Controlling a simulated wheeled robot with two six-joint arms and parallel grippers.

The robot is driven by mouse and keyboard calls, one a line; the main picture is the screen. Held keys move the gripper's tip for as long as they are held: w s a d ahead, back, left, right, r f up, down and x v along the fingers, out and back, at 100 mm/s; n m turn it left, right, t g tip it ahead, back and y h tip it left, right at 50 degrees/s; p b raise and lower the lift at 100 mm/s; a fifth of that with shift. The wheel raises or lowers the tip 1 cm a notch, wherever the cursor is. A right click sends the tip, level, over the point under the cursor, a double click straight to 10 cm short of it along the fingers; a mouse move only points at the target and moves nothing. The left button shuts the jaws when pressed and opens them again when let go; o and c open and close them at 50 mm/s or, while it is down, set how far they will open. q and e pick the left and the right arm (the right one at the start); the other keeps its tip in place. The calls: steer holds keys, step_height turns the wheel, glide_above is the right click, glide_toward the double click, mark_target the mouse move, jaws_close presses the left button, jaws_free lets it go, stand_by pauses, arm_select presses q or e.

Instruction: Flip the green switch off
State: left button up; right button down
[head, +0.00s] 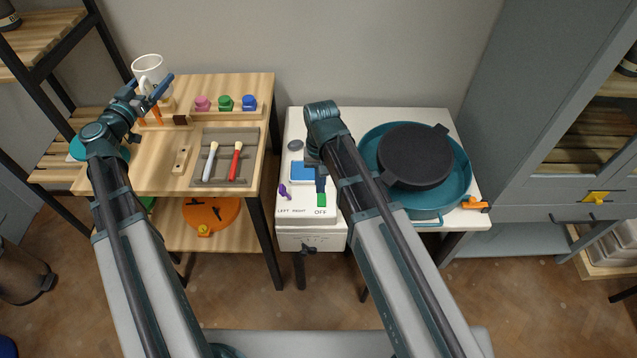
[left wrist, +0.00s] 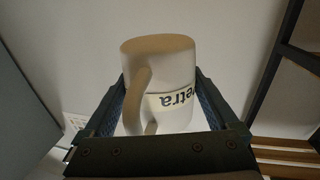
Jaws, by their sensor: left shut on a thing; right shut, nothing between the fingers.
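The green switch (head: 321,200) is on the white control panel (head: 300,212), just above the printed word OFF. My right gripper (head: 321,186) is shut and empty, pointing down over the upper end of the switch and hiding part of it. I cannot tell whether the fingertips touch it. My left gripper (head: 149,88) is shut on a white mug (head: 147,68) at the back left. In the left wrist view the mug (left wrist: 172,75), with dark lettering, sits between both fingers.
Left of the switch are a purple switch (head: 284,191), a blue display (head: 302,172) and a grey knob (head: 295,145). A teal basin (head: 368,150) with a black disc (head: 415,155) stands to the right. A wooden table (head: 160,180) with brushes and small jars stands left.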

step_height(320, 180, up, 9)
steer(key=s+p, duration=0.1)
steer(key=p, duration=0.6)
steer(key=shift+s+p, duration=0.2)
steer(key=shift+p, duration=0.1)
steer(key=shift+f, duration=0.1)
steer(key=s+d+n+t+h, duration=0.1)
steer(key=s+d+n, duration=0.2)
steer(key=s, duration=0.6)
steer(key=d, duration=0.2)
steer(key=shift+d+n, duration=0.3)
steer(key=shift+n, duration=0.1)
